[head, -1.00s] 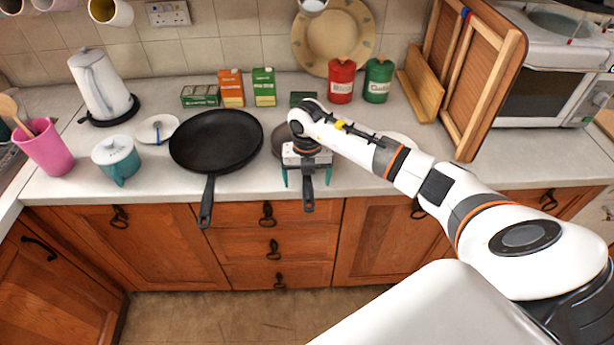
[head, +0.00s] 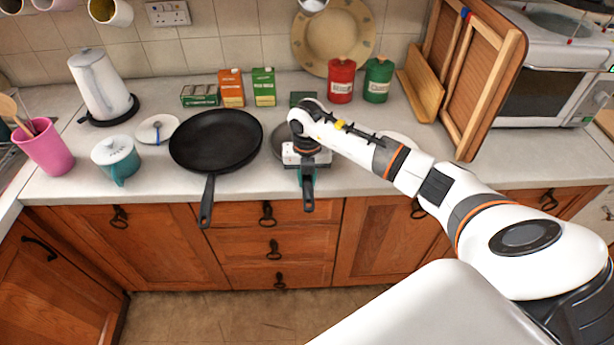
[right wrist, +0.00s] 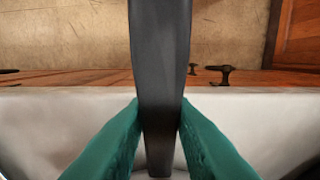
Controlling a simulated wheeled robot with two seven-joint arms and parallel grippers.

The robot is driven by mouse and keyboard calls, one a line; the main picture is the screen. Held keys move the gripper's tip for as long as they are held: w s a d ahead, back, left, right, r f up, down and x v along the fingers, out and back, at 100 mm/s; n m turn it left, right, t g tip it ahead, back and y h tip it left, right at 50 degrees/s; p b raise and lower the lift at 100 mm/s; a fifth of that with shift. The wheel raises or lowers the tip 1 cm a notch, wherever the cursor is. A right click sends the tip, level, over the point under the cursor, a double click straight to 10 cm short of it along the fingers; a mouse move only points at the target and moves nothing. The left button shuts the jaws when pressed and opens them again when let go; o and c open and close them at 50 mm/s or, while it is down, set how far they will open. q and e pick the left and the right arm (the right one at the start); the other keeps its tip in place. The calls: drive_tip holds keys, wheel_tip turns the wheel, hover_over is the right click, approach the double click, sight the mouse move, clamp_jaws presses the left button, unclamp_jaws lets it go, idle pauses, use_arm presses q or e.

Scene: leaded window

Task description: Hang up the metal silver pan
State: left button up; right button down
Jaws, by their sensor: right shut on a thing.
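A small grey pan (head: 279,139) lies on the worktop, mostly hidden behind my right arm. Its dark handle (head: 308,198) sticks out past the worktop's front edge. My right gripper (head: 308,175) is over the handle, with its teal fingers shut on it. In the right wrist view the fingers press both sides of the dark handle (right wrist: 160,60). A larger black frying pan (head: 215,141) lies flat to the left, its handle also over the edge. My left gripper is not in view.
Cartons (head: 231,88), a red canister (head: 341,80) and a green canister (head: 378,80) stand behind. A teal pot (head: 116,160), kettle (head: 100,85) and pink utensil cup (head: 47,147) stand left. Wooden boards (head: 470,75) lean at right. Mugs (head: 110,11) show at the top left.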

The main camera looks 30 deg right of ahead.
drive_tip(key=shift+r, duration=0.15)
drive_tip(key=shift+w+r+p, duration=0.1)
drive_tip(key=shift+r+p, duration=1.7)
drive_tip(key=shift+r, duration=0.6)
